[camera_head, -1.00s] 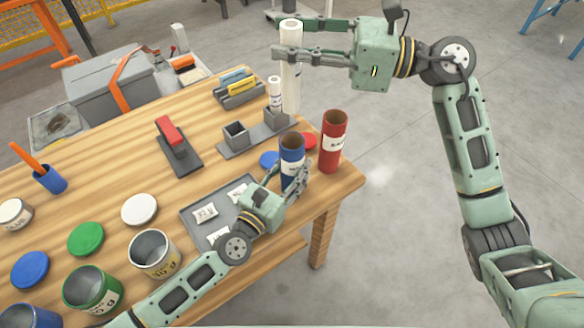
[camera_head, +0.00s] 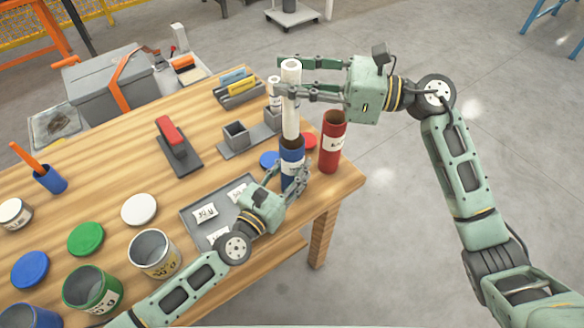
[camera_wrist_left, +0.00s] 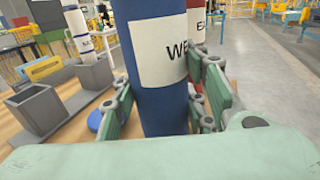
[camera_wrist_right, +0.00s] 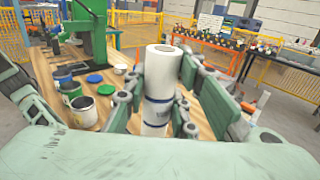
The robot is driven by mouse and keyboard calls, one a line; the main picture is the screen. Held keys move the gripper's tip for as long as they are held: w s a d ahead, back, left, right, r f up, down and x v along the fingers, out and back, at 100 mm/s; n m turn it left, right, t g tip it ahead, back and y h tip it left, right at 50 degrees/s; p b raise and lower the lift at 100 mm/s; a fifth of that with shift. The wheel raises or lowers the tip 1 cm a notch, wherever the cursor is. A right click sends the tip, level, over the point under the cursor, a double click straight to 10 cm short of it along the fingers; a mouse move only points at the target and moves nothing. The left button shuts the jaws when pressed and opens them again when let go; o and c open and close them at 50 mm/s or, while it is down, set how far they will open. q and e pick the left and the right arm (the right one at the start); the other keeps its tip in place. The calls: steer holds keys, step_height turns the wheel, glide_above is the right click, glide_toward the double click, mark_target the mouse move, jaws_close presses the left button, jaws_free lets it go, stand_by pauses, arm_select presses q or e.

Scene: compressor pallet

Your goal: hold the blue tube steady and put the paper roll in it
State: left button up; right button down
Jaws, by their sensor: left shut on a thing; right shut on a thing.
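The blue tube (camera_head: 292,152) stands upright near the table's right corner. My left gripper (camera_head: 294,186) is shut around it from the side; the left wrist view shows the fingers on both sides of the blue tube (camera_wrist_left: 160,100). The white paper roll (camera_head: 291,115) is upright above the tube, its lower end at the tube's open mouth. How far inside it is, if at all, I cannot tell. My right gripper (camera_head: 284,76) is shut on the roll near its top; the roll also shows between the fingers in the right wrist view (camera_wrist_right: 160,75).
A red tube (camera_head: 333,145) stands close to the right. Another white roll (camera_head: 273,90) stands in a grey holder (camera_head: 262,135) behind. A blue lid (camera_head: 269,159) and a red lid (camera_head: 308,142) lie nearby. A grey tray (camera_head: 195,218) with labelled packets is left of my left gripper.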

mark_target(293, 107)
steer(key=shift+f, duration=2.75)
steer(key=c, duration=1.4)
jaws_free()
steer(key=shift+o, duration=0.2)
steer(key=shift+d, duration=0.1)
steer(key=s+d, duration=0.1)
steer(key=d, duration=1)
steer(key=shift+s+d, duration=0.35)
steer(key=shift+s, duration=0.05)
